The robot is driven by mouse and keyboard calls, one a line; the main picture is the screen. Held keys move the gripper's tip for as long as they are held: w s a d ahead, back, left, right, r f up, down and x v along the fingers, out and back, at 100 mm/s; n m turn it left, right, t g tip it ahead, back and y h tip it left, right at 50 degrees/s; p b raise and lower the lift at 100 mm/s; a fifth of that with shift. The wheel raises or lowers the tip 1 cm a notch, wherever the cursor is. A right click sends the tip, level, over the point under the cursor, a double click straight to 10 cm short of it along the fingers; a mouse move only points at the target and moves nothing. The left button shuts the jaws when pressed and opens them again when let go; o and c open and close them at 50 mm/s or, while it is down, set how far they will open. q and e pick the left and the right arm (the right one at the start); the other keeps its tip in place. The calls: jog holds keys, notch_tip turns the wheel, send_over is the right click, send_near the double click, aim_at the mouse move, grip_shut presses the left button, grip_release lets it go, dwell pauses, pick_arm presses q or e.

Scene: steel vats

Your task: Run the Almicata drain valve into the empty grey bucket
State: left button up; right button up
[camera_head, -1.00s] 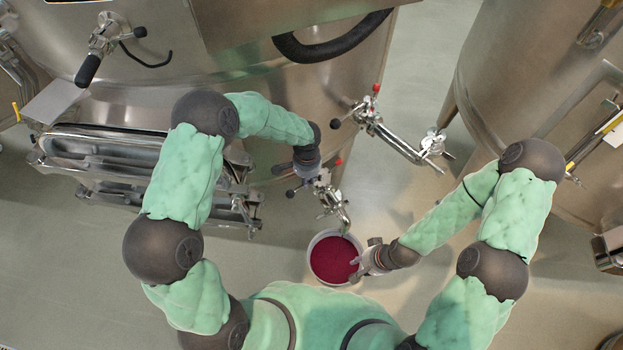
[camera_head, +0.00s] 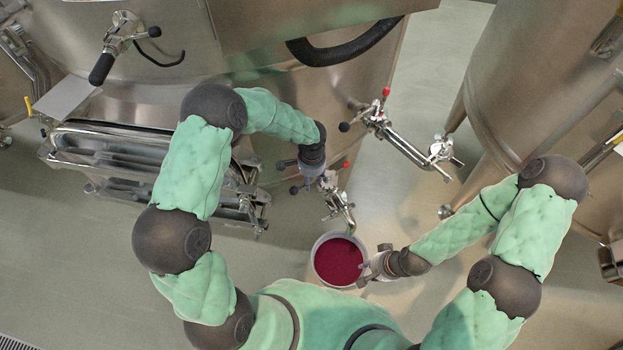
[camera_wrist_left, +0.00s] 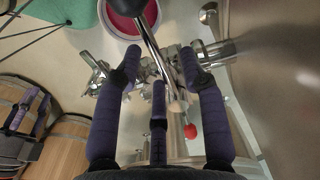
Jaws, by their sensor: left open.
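The grey bucket (camera_head: 316,276) stands on the floor below a drain valve (camera_head: 333,197) and holds dark red liquid (camera_head: 338,261). The bucket also shows at the top of the left wrist view (camera_wrist_left: 106,22). The valve's spout points down towards the bucket; I cannot tell whether liquid is flowing. My left gripper (camera_head: 318,174) is at this valve. In the left wrist view its fingers (camera_wrist_left: 160,68) are spread, with the steel valve pipe (camera_wrist_left: 150,40) and a red knob (camera_wrist_left: 190,131) between or beyond them. My right gripper (camera_head: 369,268) is at the bucket's right rim; its finger opening is unclear.
A second valve (camera_head: 381,121) with a red-tipped handle juts from the same steel vat (camera_head: 350,90) to the right. Another vat (camera_head: 540,70) stands at the right. A steel hatch (camera_head: 110,150) is at the left. Wooden barrels (camera_wrist_left: 45,135) show in the wrist view.

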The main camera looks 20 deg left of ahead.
aim_at(312, 182)
pick_arm(q)
notch_tip(312, 182, up, 12)
dwell(0.8)
dwell(0.5)
